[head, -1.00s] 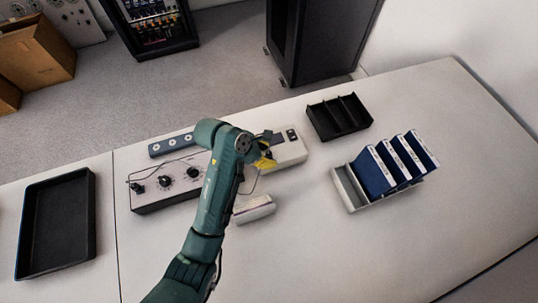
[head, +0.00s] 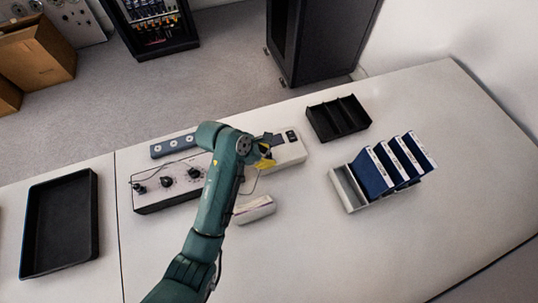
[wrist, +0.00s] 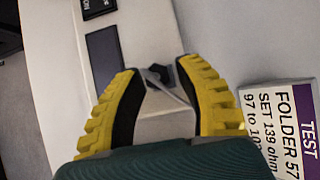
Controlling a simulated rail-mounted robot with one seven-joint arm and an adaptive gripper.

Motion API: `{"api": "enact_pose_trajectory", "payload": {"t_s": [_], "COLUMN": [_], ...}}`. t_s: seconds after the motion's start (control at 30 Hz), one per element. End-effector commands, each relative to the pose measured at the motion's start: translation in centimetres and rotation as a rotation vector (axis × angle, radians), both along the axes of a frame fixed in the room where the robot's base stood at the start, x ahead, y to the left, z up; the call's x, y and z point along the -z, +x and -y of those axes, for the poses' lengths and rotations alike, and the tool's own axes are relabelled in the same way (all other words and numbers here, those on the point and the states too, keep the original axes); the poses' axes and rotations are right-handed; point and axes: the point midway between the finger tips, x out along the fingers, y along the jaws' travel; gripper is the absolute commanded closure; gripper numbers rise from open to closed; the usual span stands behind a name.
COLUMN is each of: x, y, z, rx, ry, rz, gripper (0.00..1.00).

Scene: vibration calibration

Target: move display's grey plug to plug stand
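The display (head: 290,150) is a pale box with a small dark screen, partly hidden behind my arm in the head view. In the wrist view its pale casing (wrist: 60,70) runs up the left and middle. A small dark grey piece (wrist: 157,74), which looks like the grey plug, sits between my fingertips with a thin grey cable beside it. My gripper (wrist: 160,70) has yellow ribbed fingers standing apart on either side of it, and contact is unclear. A pale grey block shows lower between the fingers. The plug stand seems to be the blue-grey strip with round sockets (head: 172,146).
A control box with black knobs (head: 165,183) stands left of my arm. A white labelled folder box (head: 254,209) lies close to the gripper. A black divided tray (head: 325,122), a rack of blue folders (head: 347,188) and a black tray (head: 30,272) stand farther off.

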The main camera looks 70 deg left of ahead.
Motion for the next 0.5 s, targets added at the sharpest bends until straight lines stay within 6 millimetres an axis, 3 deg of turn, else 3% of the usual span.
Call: {"api": "enact_pose_trajectory", "payload": {"t_s": [0.03, 0.17, 0.5], "x": [0.0, -0.01, -0.01], "y": [0.0, 0.0, 0.01], "z": [0.0, 0.0, 0.03], "rx": [0.0, 0.0, -0.003], "ry": [0.0, 0.0, -0.001], "rz": [0.0, 0.0, 0.0], "gripper": [0.76, 1.0, 1.0]}}
